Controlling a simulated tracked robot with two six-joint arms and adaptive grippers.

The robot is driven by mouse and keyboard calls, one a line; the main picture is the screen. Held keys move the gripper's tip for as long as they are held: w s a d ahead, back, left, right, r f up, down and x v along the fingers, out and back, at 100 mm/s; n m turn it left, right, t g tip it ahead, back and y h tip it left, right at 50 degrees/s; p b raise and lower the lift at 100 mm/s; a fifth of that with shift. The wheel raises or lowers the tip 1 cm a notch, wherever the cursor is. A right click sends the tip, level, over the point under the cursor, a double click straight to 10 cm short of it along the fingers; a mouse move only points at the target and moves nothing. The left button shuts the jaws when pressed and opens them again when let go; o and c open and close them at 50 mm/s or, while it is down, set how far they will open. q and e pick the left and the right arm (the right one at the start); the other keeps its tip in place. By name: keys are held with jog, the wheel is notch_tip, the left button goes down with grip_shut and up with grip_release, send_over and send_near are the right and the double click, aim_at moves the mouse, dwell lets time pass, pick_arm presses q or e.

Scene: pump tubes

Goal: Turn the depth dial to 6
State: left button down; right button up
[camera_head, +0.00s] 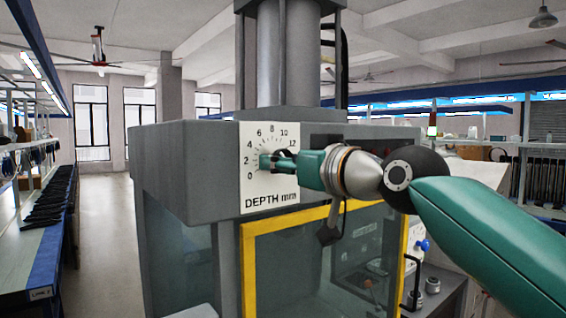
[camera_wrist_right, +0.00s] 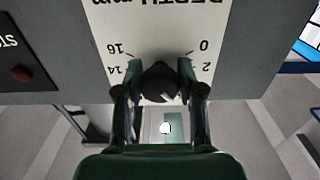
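The depth dial's white plate (camera_head: 270,190) is on the front of the grey machine head, with a number scale and the words DEPTH mm. My right gripper (camera_head: 277,160) is at the dial, with its fingers side by side across the plate. In the right wrist view the plate (camera_wrist_right: 160,35) is upside down, and the black dial knob (camera_wrist_right: 160,82) sits between the fingertips of my right gripper (camera_wrist_right: 160,75), which appear to touch its two sides. My left gripper is not in view.
A yellow-framed clear guard (camera_head: 247,270) is below the dial. A dark red button (camera_wrist_right: 21,74) shows beside the plate in the right wrist view. Shelved benches (camera_head: 40,235) stand at the left, with open floor (camera_head: 105,240) between them and the machine.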

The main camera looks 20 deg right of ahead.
jog(key=c, duration=0.3)
jog(key=shift+m, duration=0.9)
jog(key=shift+c, duration=0.2)
jog(key=o, duration=1.1)
jog(key=shift+o, duration=0.2)
jog(key=v, duration=1.2)
